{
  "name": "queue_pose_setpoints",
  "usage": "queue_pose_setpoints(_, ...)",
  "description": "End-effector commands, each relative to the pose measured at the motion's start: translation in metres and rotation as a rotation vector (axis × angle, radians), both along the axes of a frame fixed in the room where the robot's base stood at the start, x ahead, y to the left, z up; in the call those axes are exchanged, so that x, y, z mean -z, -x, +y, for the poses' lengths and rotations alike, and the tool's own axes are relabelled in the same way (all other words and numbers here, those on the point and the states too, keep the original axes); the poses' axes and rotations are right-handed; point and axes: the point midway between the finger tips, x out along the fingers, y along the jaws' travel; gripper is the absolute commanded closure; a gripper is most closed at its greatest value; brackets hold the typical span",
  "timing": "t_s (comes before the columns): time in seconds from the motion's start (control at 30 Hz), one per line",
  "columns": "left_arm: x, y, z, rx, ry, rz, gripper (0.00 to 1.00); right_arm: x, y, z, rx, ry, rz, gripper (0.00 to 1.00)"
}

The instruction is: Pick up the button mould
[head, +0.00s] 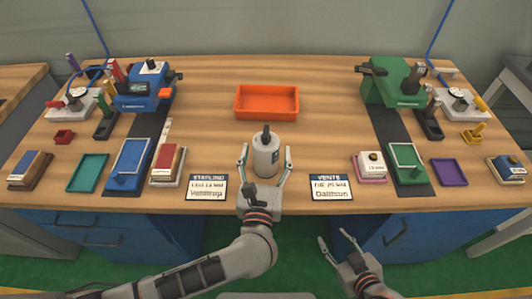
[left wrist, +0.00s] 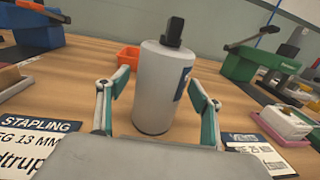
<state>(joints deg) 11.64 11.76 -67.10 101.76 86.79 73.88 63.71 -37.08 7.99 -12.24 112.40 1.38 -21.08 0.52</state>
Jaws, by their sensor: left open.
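A light grey cylinder (head: 266,158) with a black knob on top and a dark label on its side stands upright at the front middle of the wooden table. It also fills the middle of the left wrist view (left wrist: 158,92). No marking I can read names the button mould, so I cannot tell whether this cylinder is it. My left gripper (head: 265,150) is open, with one finger on each side of the cylinder; a gap shows at both sides in the left wrist view. My right gripper (head: 332,236) is open and empty, low in front of the table edge.
An orange tray (head: 266,116) lies behind the cylinder. Cards marked Stapling (head: 207,193) and Vents (head: 331,193) flank it. A blue machine (head: 145,90) stands left and a green one (head: 392,84) right, with small trays and boxes around them. The tabletop beside the cylinder is clear.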

Motion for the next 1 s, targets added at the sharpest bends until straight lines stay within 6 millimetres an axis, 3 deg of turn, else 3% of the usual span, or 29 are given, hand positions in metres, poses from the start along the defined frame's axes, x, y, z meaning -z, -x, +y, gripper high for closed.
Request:
queue_pose_setpoints(0.27,0.001,-0.004,0.000,0.000,0.000,0.002,0.34,-0.003,-0.002,0.000,0.001,-0.001,-0.006,0.60)
queue_pose_setpoints(0.5,0.001,-0.003,0.000,0.000,0.000,0.002,0.94,-0.001,-0.001,-0.001,0.001,0.000,-0.002,0.60)
queue_pose_setpoints(0.53,-0.001,-0.004,-0.001,0.000,0.000,-0.003,0.97,-0.001,-0.001,-0.001,0.001,0.000,-0.002,0.60)
queue_pose_setpoints(0.83,-0.004,-0.004,-0.001,0.000,0.001,-0.003,0.97,0.002,0.001,-0.001,0.001,0.002,0.004,0.60)
queue_pose_setpoints(1.0,-0.016,-0.004,-0.001,0.000,0.003,-0.004,0.97,0.000,0.001,-0.001,0.001,0.002,0.004,0.60)
